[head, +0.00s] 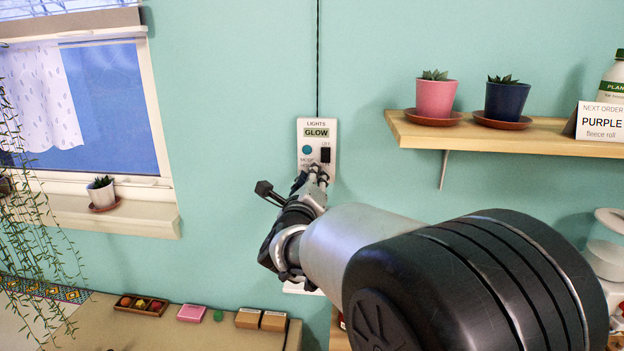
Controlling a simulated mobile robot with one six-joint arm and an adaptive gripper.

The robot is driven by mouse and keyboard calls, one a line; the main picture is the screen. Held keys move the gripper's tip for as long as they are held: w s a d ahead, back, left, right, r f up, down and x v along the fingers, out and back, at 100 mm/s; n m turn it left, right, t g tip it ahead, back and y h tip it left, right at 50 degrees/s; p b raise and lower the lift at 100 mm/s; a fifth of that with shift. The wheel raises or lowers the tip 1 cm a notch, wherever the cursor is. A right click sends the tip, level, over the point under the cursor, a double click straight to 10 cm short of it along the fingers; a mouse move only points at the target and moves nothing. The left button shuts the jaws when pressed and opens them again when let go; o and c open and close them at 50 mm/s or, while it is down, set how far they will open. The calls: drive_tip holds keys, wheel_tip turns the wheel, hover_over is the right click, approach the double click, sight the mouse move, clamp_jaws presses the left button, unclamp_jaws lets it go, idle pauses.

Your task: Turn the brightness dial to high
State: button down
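A white light control panel (304,130) is on the teal wall, labelled "LIGHTS". Its small display (317,132) reads "GLOW". A round blue button (307,150) marked "MODE" is on the left and a black switch (325,155) with "OFF" above it is on the right. My gripper (318,172) is at the lower part of the panel, below the button and switch, with its fingertips close to the panel face. I cannot tell whether it touches. The brightness dial cannot be made out; my gripper covers the lower panel. Whether the fingers are open or shut is unclear.
A wooden shelf (480,135) at right holds a pink pot (436,98), a dark blue pot (506,102) and a "PURPLE fleece roll" sign (602,122). A window (105,95) is at left. A table (220,335) with small items is below. The wall beside the panel is clear.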

drive_tip(key=c, duration=1.3)
unclamp_jaws()
drive_tip(key=shift+c, duration=0.2)
drive_tip(key=s, duration=1.2)
drive_tip(key=shift+a+f, duration=0.35)
drive_tip(key=shift+a, duration=0.05)
